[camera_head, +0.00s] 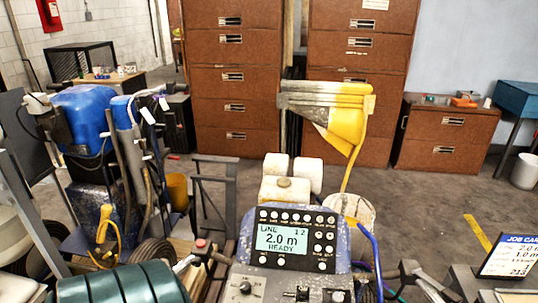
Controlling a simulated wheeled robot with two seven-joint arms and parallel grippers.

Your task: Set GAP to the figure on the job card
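The control panel (297,240) of the line striper faces me at the lower middle. The job card (512,256) stands tilted at the right edge and is partly cut off. Its figures appear to include 2.0 m and 1.0 m, with a boxed figure below; the row labels are cut off. I make out neither of my grippers.
A lower console (290,289) with a knob and switches lies below the panel. A red button (201,243) is left of it. White containers (285,188) and a yellow funnel-like part (345,125) rise behind. Brown drawer cabinets (233,75) stand at the back. A green ribbed object (130,287) fills the lower left.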

